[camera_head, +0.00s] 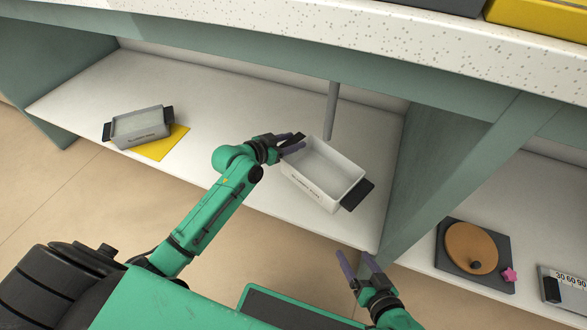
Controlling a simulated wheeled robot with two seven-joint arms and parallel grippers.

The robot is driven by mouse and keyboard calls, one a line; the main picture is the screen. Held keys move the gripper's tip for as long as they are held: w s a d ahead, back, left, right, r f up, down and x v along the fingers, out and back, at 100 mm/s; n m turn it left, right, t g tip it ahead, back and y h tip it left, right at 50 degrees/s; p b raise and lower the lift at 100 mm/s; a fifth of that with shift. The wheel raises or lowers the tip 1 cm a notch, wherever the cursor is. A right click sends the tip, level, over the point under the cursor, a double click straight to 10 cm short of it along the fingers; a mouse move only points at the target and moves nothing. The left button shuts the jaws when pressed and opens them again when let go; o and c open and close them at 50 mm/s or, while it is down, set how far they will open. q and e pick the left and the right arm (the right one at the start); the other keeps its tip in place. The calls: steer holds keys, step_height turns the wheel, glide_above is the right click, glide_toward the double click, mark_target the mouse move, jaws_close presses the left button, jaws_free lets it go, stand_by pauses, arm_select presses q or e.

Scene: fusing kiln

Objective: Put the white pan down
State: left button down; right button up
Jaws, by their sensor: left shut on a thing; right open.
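A white pan (322,176) with black handles is at the right part of the white lower shelf (230,98). My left gripper (292,145) is shut on the pan's left black handle. The pan looks slightly tilted; I cannot tell whether its base touches the shelf. A second white pan (141,127) with black handles stands at the left of the shelf, partly over a yellow square (162,143). My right gripper (358,267) is open and empty, in front of the shelf's edge at the lower right.
A grey post (332,110) rises behind the held pan. A green upright panel (455,170) bounds the shelf on the right. Beyond it are a dark board with a round brown disc (471,247) and a numbered box (566,288). The shelf's middle is clear.

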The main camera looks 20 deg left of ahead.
arm_select(q)
step_height(320, 180, down, 10)
steer(key=b, duration=0.4)
steer(key=shift+f, duration=0.15)
arm_select(e)
steer(key=shift+m+t, duration=0.3)
steer(key=shift+t, duration=0.5)
steer(key=f, duration=0.5)
steer(key=shift+a+f, duration=0.2)
steer(key=shift+a, duration=0.1)
arm_select(q)
steer(key=shift+c, duration=1.5)
jaws_free()
